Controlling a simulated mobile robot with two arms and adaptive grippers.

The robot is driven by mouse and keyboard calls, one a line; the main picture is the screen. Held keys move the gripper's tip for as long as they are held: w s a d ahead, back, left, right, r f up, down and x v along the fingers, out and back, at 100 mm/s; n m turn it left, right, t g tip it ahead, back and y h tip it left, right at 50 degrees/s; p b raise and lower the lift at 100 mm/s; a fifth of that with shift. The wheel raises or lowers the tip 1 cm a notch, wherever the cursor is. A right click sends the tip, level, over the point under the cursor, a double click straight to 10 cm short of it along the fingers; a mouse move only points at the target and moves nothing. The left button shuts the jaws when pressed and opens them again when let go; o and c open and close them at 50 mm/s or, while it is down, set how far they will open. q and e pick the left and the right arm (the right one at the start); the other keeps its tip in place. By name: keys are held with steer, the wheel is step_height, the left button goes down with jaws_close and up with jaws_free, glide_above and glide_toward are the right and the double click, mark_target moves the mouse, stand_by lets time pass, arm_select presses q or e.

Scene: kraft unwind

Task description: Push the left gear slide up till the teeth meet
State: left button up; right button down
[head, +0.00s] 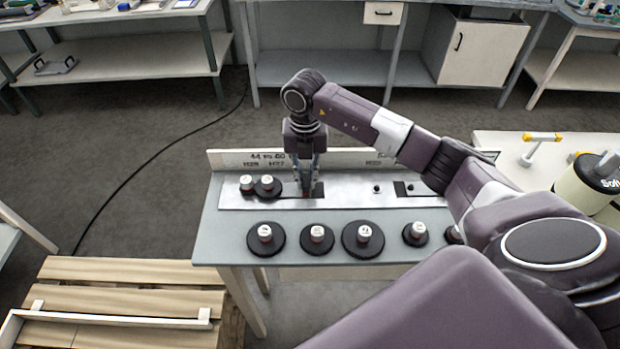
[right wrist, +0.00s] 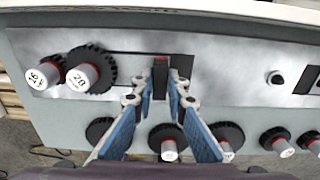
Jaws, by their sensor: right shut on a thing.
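A silver plate (head: 345,201) on the grey bench carries two dark toothed gears at its left end. The gear marked 16 (right wrist: 45,75) and the larger gear marked 20 (right wrist: 82,70) sit side by side, very close; I cannot tell whether their teeth touch. A dark slot runs right from them to a black patch (right wrist: 184,69). There a dark upright handle (right wrist: 160,78) with a red mark stands between the fingers of my right gripper (head: 308,190). The right gripper points down, shut on this handle. My left gripper is not in view.
Several loose black gears with white-topped hubs, such as this one (head: 363,240), line the bench front (head: 230,250). A second black patch (right wrist: 307,80) and a peg (right wrist: 275,77) lie farther right. A low white board (head: 230,158) edges the back.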

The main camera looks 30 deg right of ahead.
steer(key=c, duration=1.9)
jaws_free()
steer(key=shift+c, duration=0.2)
step_height(320, 180, up, 12)
